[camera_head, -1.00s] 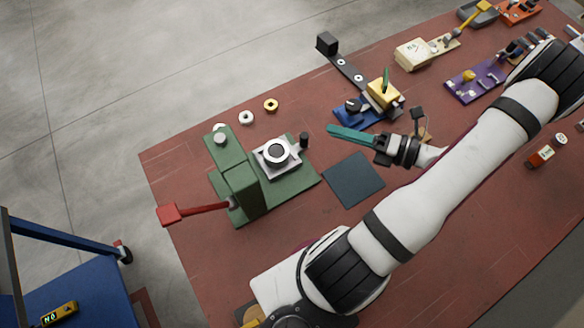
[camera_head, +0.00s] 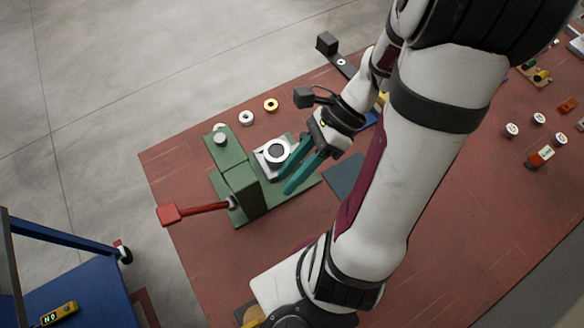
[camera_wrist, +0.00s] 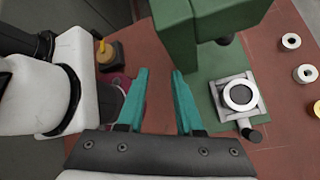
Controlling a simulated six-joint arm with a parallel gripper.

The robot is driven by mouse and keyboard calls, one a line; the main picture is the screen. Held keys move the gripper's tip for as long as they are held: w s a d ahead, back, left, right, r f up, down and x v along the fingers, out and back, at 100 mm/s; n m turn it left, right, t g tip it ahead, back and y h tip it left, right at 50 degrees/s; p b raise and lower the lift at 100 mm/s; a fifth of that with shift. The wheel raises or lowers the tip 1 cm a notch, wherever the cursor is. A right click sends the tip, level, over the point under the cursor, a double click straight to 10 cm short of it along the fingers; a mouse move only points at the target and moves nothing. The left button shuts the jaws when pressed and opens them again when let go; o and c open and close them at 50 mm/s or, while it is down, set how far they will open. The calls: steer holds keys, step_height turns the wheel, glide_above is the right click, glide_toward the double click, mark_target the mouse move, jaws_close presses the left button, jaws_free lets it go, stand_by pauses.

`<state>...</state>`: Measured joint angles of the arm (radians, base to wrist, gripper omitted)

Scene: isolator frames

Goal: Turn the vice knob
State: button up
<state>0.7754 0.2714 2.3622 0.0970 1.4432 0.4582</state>
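A grey vice (camera_head: 264,165) sits on the base of a green press (camera_head: 240,185), with a ring-shaped part (camera_head: 277,152) on top. In the wrist view the vice (camera_wrist: 222,101) lies right of my fingers, and its black knob (camera_wrist: 254,135) sticks out toward the bottom of the picture. In the head view the knob is hidden by my gripper. My gripper (camera_head: 285,181) has two teal fingers, apart and empty, over or beside the base, near the vice. The wrist view shows the gap between the fingertips (camera_wrist: 160,73) clear of the knob.
A red lever (camera_head: 195,209) juts left from the press. A dark pad (camera_head: 343,175) lies right of the base. Small jars and blocks stand at the right.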

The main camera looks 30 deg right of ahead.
steer(key=o, duration=0.8)
steer(key=w+d+n+h, duration=0.1)
steer(key=d, duration=0.2)
steer(key=w+d+n+h, duration=0.1)
steer(key=w+d+n, duration=0.1)
steer(key=w+d+n+h, duration=0.1)
steer(key=d, duration=0.2)
steer(key=shift+w+d, duration=0.15)
steer(key=shift+d, duration=0.2)
steer(key=w+d+r+n+t+h, duration=0.1)
steer(key=w+d+r+n+h, duration=0.25)
steer(key=d, duration=0.45)
steer(key=w+d+r+n+h, duration=0.25)
steer(key=w+d+n, duration=0.2)
steer(key=d, duration=0.35)
step_height(320, 180, down, 15)
steer(key=shift+s+d, duration=0.1)
steer(key=shift+d, duration=0.05)
steer(key=shift+f, duration=0.4)
